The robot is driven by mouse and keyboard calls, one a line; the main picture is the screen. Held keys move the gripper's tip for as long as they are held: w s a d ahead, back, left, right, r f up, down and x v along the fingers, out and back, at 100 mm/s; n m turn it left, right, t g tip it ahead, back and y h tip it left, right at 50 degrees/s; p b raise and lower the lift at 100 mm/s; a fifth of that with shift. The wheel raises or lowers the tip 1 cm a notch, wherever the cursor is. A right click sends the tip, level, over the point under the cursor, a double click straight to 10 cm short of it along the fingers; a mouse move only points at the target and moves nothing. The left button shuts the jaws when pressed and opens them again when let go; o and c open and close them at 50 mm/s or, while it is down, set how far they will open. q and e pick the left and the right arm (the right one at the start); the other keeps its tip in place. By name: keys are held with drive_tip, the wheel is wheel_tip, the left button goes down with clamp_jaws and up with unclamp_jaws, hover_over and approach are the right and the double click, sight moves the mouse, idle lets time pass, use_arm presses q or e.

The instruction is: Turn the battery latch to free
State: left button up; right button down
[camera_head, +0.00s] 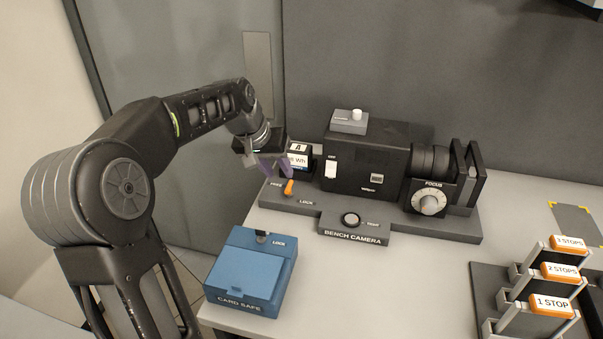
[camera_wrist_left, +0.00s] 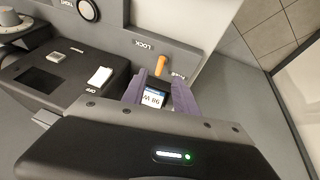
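The battery latch (camera_head: 289,187) is a small orange lever on the grey base of the bench camera (camera_head: 365,160), between a LOCK label and a second label. It shows in the left wrist view (camera_wrist_left: 161,66) just beyond the fingertips. The battery (camera_head: 299,158) is a dark block with a white label at the camera's left end, partly behind my gripper. My left gripper (camera_head: 274,168) is above and beside the battery, fingers pointing down. In the wrist view its purple fingers (camera_wrist_left: 160,80) are apart, with the battery label (camera_wrist_left: 153,98) showing between them. I cannot tell whether they touch anything.
A blue card safe (camera_head: 250,272) stands in front on the table's left edge. A focus dial (camera_head: 428,203) is on the camera's right. A rack with orange-tagged stops (camera_head: 552,305) is at lower right. The white table (camera_head: 380,290) is clear in the middle. A grey wall stands behind.

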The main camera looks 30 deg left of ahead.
sight(289, 190)
use_arm(q)
drive_tip(key=shift+p+x, duration=0.6)
drive_tip(key=shift+x, duration=3.2)
drive_tip(key=shift+s, duration=0.15)
drive_tip(key=shift+c, duration=0.5)
clamp_jaws()
